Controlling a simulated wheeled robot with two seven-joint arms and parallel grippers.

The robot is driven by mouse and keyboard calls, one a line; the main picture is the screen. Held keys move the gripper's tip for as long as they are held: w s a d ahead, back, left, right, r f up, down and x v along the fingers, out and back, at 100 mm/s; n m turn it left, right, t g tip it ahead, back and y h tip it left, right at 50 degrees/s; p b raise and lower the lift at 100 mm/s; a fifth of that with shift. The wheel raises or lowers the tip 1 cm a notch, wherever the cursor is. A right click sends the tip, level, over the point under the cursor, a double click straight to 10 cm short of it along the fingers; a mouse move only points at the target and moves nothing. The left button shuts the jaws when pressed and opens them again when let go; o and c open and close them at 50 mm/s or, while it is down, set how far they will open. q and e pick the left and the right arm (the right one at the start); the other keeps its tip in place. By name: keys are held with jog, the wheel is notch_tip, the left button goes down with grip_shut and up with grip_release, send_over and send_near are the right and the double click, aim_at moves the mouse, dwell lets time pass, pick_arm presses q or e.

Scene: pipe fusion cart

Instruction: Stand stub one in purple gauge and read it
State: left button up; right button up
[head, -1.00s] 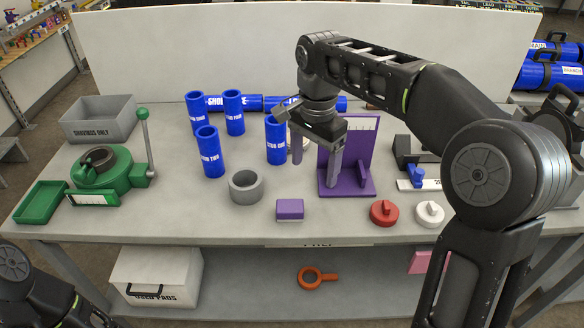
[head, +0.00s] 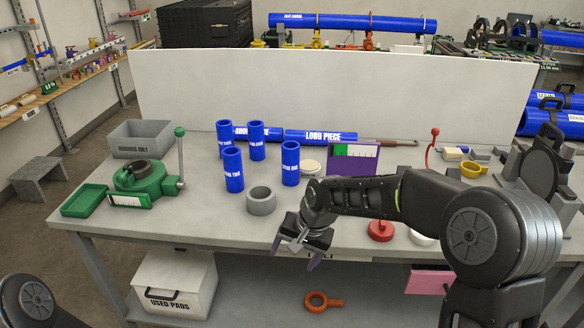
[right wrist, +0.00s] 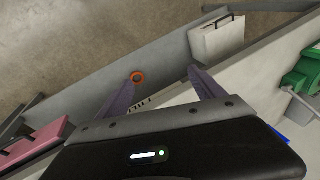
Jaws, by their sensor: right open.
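Stub one (head: 290,163) is a blue tube standing upright on the bench, right of the other blue stubs. Stub two (head: 232,170) stands upright to its left. The purple gauge (head: 370,160) stands right of stub one, with a green and white scale on its upright plate. My forearm hides its base. My right gripper (head: 296,252) is open and empty at the bench's front edge, in front of stub one and apart from it. In the right wrist view its purple fingers (right wrist: 165,88) are spread with nothing between them. My left gripper is out of view.
A grey ring (head: 261,201) sits in front of the stubs. A green clamp tool (head: 145,175) and grey bin (head: 140,138) are at left. A red knob (head: 381,230) is beside my right arm. An orange ring (head: 317,300) and a used-pads box (head: 175,285) are below the bench top.

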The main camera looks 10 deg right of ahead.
jog(key=s+a+f+n+y, duration=0.1)
jog(key=s+a+f+n, duration=0.15)
jog(key=s+f, duration=0.55)
jog(key=s+a+f+n+y, duration=0.1)
jog(key=s+a+f, duration=0.3)
jog(key=f, duration=0.8)
jog(key=s+f+g, duration=0.1)
jog(key=s+f, duration=0.2)
jog(key=s, duration=0.3)
jog(key=s+a+f, duration=0.1)
jog(key=s+f, duration=0.1)
jog(key=s, duration=0.4)
jog(key=s+f+g, duration=0.1)
jog(key=s+f, duration=0.2)
jog(key=s, duration=0.2)
jog(key=shift+s+a+f+g, duration=0.2)
jog(key=shift+s+f+g, duration=0.1)
jog(key=shift+s, duration=0.1)
jog(key=shift+n, duration=0.25)
jog(key=shift+c, duration=0.5)
